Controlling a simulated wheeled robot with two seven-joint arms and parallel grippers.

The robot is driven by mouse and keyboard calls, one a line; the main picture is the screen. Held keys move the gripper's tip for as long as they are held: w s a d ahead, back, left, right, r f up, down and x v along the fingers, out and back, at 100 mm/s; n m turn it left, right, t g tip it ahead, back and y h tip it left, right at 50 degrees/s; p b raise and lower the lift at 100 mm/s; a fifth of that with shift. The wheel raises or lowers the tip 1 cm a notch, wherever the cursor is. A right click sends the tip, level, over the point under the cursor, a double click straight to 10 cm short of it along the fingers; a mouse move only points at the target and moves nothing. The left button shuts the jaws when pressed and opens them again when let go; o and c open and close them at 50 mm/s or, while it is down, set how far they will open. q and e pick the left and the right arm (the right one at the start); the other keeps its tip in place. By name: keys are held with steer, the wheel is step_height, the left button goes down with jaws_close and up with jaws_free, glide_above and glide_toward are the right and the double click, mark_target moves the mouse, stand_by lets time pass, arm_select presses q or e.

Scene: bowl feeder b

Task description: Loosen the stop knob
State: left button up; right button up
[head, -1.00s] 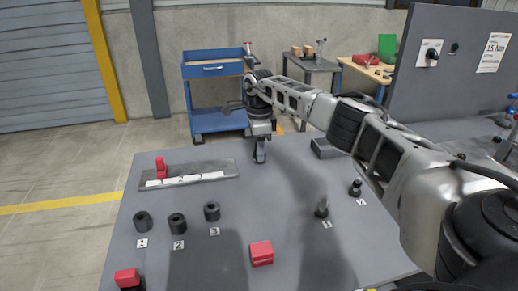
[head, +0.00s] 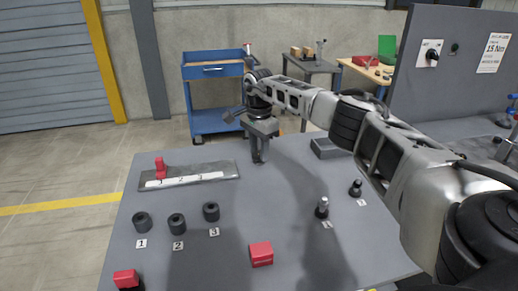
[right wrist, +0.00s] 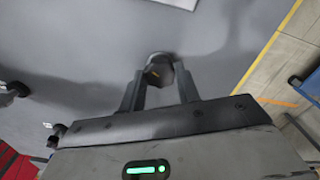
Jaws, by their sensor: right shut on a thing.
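My right gripper (head: 259,160) points down at the far edge of the grey table, to the right of the metal rail plate. In the right wrist view its two fingers (right wrist: 160,88) are closed on a small round grey-black knob (right wrist: 158,66) with a yellow mark. That looks like the stop knob; in the head view the fingers hide it. The rail plate (head: 215,170) carries a white numbered strip and an upright red piece (head: 160,167) near its left end. My left gripper is not in view.
Several black cylinders (head: 177,223) stand at left beside number labels. Two dark pegs (head: 321,209) stand at right. A red block (head: 261,254) lies near the front, another red-topped piece (head: 126,279) at front left. A grey tray (head: 326,149) is right of my gripper.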

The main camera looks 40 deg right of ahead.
mark_target(259, 153)
steer(key=o, duration=1)
step_height(259, 153, up, 16)
steer(key=shift+f, duration=0.1)
stand_by(0.5)
